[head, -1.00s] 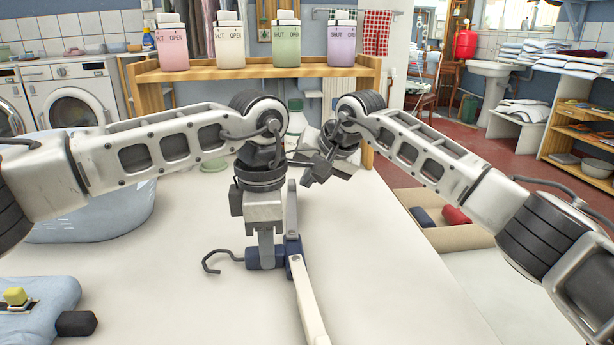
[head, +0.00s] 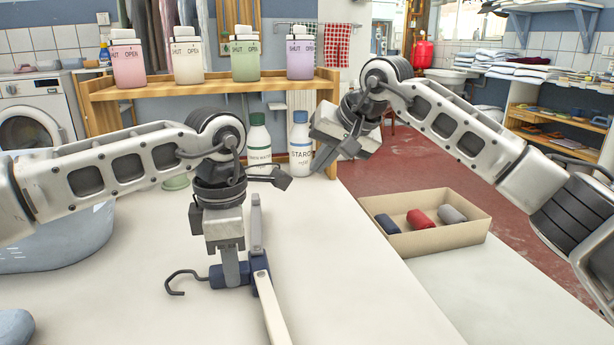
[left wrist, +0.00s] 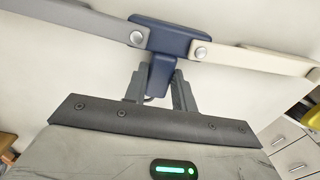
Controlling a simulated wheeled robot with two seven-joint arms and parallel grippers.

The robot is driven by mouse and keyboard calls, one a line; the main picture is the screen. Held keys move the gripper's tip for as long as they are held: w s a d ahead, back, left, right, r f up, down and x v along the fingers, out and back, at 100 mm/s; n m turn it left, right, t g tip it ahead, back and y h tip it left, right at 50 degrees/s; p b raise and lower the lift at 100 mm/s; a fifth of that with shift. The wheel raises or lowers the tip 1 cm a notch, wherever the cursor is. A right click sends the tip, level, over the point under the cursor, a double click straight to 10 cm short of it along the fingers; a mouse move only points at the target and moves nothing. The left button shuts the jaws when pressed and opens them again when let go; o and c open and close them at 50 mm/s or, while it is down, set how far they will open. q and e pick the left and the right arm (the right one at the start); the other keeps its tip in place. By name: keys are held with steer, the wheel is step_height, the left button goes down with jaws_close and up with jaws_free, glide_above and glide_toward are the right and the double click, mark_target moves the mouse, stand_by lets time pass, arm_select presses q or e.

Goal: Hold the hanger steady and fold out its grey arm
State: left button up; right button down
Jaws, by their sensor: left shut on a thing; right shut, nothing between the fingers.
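The hanger has a dark blue hub (head: 218,277), a dark hook (head: 182,278), a grey arm (head: 256,225) and a cream arm (head: 271,308). My left gripper (head: 232,270) points down and is shut on the hub, over the white table. The grey arm points away from me and the cream arm towards me. In the left wrist view the grey arm (left wrist: 70,22) and cream arm (left wrist: 262,62) spread to opposite sides of the hub (left wrist: 165,38). My right gripper (head: 318,165) is shut and empty, up and right, apart from the hanger.
A wooden shelf (head: 190,90) with several coloured canisters stands at the back. A green-labelled bottle (head: 259,140) and a starch bottle (head: 300,145) stand before it. A cardboard box (head: 435,240) with rolls is at right. A blue basket (head: 60,245) is at left.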

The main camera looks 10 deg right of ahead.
stand_by(0.3)
arm_select(q)
steer(key=o, duration=1.1)
